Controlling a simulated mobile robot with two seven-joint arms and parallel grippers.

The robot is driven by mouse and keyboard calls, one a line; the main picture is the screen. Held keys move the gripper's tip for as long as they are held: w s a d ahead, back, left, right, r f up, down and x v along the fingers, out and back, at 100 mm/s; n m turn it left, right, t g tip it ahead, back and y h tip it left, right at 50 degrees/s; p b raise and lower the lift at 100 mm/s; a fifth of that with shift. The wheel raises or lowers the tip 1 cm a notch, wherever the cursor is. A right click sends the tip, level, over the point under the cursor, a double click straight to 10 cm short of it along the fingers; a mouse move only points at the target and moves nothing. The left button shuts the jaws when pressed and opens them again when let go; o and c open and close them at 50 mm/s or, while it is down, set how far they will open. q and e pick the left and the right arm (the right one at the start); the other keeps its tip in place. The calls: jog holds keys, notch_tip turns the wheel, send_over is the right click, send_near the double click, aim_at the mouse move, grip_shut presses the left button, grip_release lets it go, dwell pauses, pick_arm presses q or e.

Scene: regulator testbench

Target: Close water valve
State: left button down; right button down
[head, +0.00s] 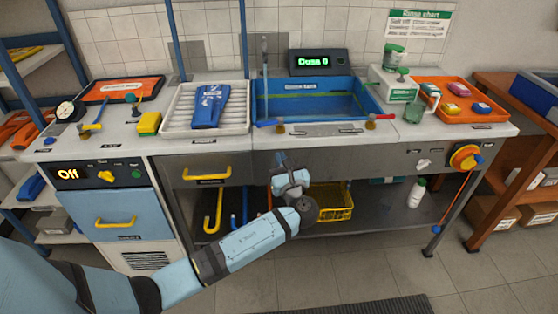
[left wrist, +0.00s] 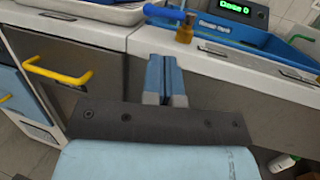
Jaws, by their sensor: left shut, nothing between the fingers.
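A blue lever handle (head: 269,123) on a brass valve body (head: 279,128) sits at the front left edge of the sink; it points left. The same lever (left wrist: 165,12) and brass body (left wrist: 185,33) show at the top of the left wrist view. A red handle (head: 385,116) on a second brass body (head: 370,124) is at the front right of the sink. My left gripper (head: 280,158) is shut and empty, in front of the counter edge below the blue lever, apart from it. Its fingers (left wrist: 167,60) lie side by side in the left wrist view. My right gripper is not in view.
The blue sink (head: 345,100) is behind the valves, with a display (head: 318,62) at its back. A white ribbed tray (head: 172,122) with a blue glove is to the left. A yellow drawer handle (head: 207,175) sticks out left of my gripper. An orange knob (head: 464,158) is far right.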

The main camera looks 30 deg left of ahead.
aim_at(268, 141)
pick_arm(q)
jog(key=b+x, duration=0.1)
jog(key=x, duration=1)
jog(key=shift+w+a, duration=0.15)
jog(key=shift+a, duration=0.05)
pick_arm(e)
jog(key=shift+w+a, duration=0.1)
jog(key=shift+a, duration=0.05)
